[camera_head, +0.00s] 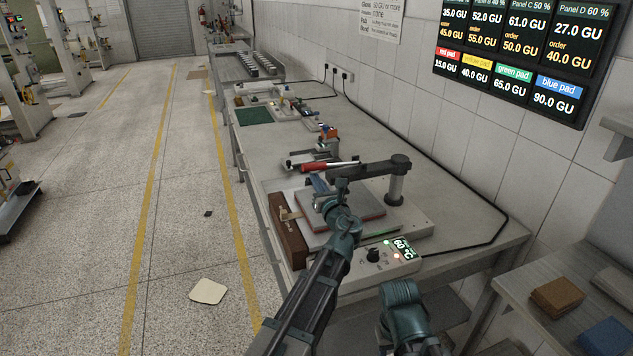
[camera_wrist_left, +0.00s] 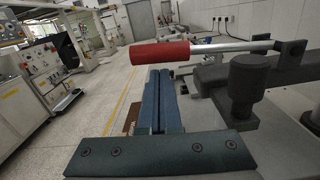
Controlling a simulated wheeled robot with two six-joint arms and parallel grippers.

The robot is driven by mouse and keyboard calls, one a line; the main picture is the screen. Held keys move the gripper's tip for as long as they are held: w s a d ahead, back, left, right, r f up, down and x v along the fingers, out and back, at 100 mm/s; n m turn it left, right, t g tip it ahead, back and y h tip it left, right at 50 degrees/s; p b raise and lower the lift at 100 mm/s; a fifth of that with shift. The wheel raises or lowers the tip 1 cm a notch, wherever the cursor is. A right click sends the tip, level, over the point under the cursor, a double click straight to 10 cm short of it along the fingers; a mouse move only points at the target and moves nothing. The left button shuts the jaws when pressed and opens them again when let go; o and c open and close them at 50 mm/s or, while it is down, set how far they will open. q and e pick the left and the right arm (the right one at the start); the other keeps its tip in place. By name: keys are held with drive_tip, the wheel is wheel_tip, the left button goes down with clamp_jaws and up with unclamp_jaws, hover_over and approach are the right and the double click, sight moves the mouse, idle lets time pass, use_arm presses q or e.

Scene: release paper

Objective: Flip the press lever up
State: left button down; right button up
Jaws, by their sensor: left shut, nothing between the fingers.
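The heat press stands on the bench, with a dark arm on a post (camera_head: 396,183) and a flat plate (camera_head: 362,207). Its lever (camera_head: 330,166) has a red grip and a metal rod and lies about level above the press. In the left wrist view the red grip (camera_wrist_left: 160,53) and rod (camera_wrist_left: 232,47) cross just beyond my fingers. My left gripper (camera_head: 319,184) is shut and empty, its blue fingers (camera_wrist_left: 165,98) together, close to the lever on the near side. I cannot tell whether it touches the grip. Of my right arm, only a teal joint shows in the head view; its gripper is out of view.
A control box with a 60 °C display (camera_head: 404,247) and a knob sits at the press's front. A black cable runs along the wall side. A side table (camera_head: 520,290) holds coloured pads.

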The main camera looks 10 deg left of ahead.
use_arm(q)
drive_tip(key=shift+r, duration=0.15)
drive_tip(key=shift+r+m+p, duration=1)
drive_tip(key=shift+r+p, duration=0.25)
drive_tip(key=shift+p, duration=0.2)
drive_tip(key=w+d+r+m+p, duration=0.3)
drive_tip(key=d+r+p, duration=0.1)
drive_tip(key=r+p, duration=0.2)
drive_tip(key=w+d+r+m+p, duration=0.3)
drive_tip(key=d+r+p, duration=0.1)
drive_tip(key=r+p, duration=0.2)
drive_tip(key=shift+d+r+h+p, duration=0.3)
drive_tip(key=shift+r+p, duration=0.1)
drive_tip(key=shift+p, duration=0.15)
